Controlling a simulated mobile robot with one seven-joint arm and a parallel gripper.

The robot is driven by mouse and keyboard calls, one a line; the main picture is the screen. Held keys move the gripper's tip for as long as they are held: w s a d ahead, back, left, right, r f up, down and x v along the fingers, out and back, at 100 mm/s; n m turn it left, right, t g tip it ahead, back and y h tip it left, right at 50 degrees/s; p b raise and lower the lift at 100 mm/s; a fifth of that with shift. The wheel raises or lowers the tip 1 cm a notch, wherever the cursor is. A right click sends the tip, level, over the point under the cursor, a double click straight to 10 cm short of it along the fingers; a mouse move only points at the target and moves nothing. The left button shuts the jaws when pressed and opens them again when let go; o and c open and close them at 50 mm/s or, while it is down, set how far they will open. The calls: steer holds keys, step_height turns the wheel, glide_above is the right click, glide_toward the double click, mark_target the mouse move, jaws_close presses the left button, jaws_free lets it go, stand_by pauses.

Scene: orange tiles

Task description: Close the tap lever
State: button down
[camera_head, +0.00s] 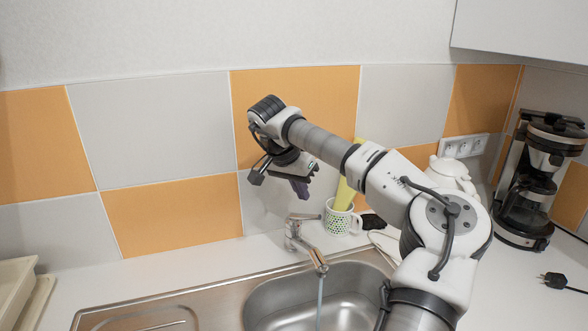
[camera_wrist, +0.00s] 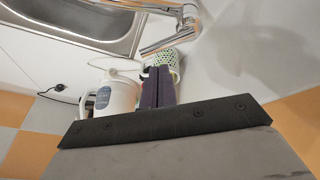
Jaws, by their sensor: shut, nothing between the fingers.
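The chrome tap (camera_head: 294,238) stands behind the sink, and a thin stream of water runs from its spout. Its lever (camera_head: 304,217) sits on top of the body and points to the right. In the wrist view the tap (camera_wrist: 188,14) is at the top, upside down. My gripper (camera_head: 300,190) is above the lever and apart from it. Its dark purple fingers (camera_wrist: 158,80) are shut together with nothing between them.
A dotted mug (camera_head: 342,217) holding a yellow-green item stands right of the tap. A white jug (camera_head: 452,173) and a coffee maker (camera_head: 533,180) are farther right. The steel sink (camera_head: 262,290) lies in front. The counter left of the tap is clear.

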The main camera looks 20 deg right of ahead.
mark_target(315, 218)
steer(key=f, duration=0.1)
steer(key=d+f+p, duration=0.1)
steer(key=f, duration=0.2)
steer(key=shift+s+d+f, duration=0.15)
steer(key=shift+s+d, duration=0.2)
steer(key=f+t+y+b, duration=0.1)
steer(key=b, duration=0.1)
steer(key=s+t+b, duration=0.1)
steer(key=b, duration=0.2)
steer(key=shift+d+f+m+y, duration=0.3)
steer(key=shift+d+f+y, duration=0.1)
steer(key=shift+s+d+f+t+b, duration=0.1)
steer(key=shift+s+t+b, duration=0.1)
steer(key=shift+t+b, duration=0.25)
